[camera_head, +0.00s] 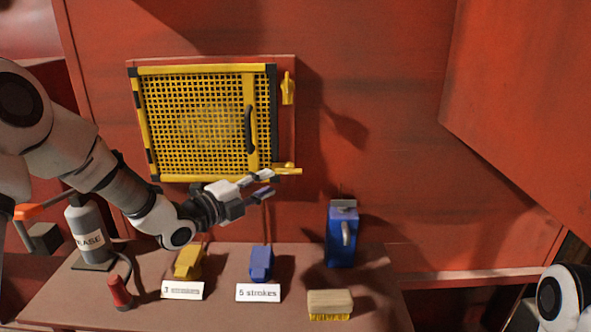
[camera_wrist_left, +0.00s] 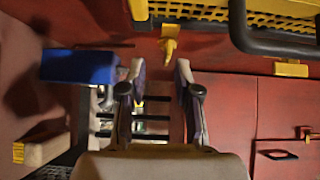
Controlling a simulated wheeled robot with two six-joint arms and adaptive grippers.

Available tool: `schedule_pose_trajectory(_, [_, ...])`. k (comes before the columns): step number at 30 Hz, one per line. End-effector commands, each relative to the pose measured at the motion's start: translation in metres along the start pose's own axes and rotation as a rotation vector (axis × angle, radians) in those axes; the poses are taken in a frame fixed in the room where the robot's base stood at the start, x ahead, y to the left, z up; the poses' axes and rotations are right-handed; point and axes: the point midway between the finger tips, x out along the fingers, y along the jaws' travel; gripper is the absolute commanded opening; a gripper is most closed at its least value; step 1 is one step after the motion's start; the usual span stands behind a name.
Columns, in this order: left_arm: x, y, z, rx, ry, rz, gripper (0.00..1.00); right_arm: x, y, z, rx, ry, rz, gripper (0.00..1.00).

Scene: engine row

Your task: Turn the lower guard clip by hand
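The lower guard clip (camera_head: 288,170) is a yellow piece at the lower right corner of the yellow mesh guard (camera_head: 252,120). It lies level, pointing right. In the left wrist view the lower clip (camera_wrist_left: 169,42) shows ahead, between the lines of my fingertips. My left gripper (camera_head: 265,183) is open and empty, its fingertips close to the clip's left end in the head view; both fingers show apart in the wrist view (camera_wrist_left: 160,72). I cannot tell the exact gap. The upper clip (camera_head: 288,88) stands upright. My right gripper is not in view; only part of that arm shows.
Below, the table (camera_head: 220,312) holds a grease bottle (camera_head: 88,228), a red cylinder (camera_head: 119,292), a yellow block (camera_head: 188,262), a blue block (camera_head: 261,264), a blue can (camera_head: 342,235) and a brush (camera_head: 330,303). A black handle (camera_head: 250,130) sticks out from the guard. The wall right of the clips is bare.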

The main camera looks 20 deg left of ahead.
Motion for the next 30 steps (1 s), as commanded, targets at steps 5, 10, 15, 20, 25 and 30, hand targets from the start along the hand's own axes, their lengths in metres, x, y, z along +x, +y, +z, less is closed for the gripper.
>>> schedule_pose_trajectory(5, [0.021,-0.004,-0.001,0.022,0.006,-0.003,0.32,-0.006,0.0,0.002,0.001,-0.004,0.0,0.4])
schedule_pose_trajectory(10, [0.055,-0.004,-0.002,0.018,0.007,-0.002,0.32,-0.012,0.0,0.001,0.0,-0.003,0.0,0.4])
schedule_pose_trajectory(15, [0.075,-0.003,-0.001,0.014,0.004,-0.002,0.32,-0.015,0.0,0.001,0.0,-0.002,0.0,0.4])
schedule_pose_trajectory(20, [0.078,-0.002,-0.001,0.012,0.003,-0.002,0.32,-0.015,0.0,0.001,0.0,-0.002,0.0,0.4])
schedule_pose_trajectory(25, [0.077,-0.002,-0.001,0.011,0.003,-0.002,0.04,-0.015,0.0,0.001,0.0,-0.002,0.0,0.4])
schedule_pose_trajectory(30, [0.077,-0.002,-0.001,0.011,0.002,-0.002,0.0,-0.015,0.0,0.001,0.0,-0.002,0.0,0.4])
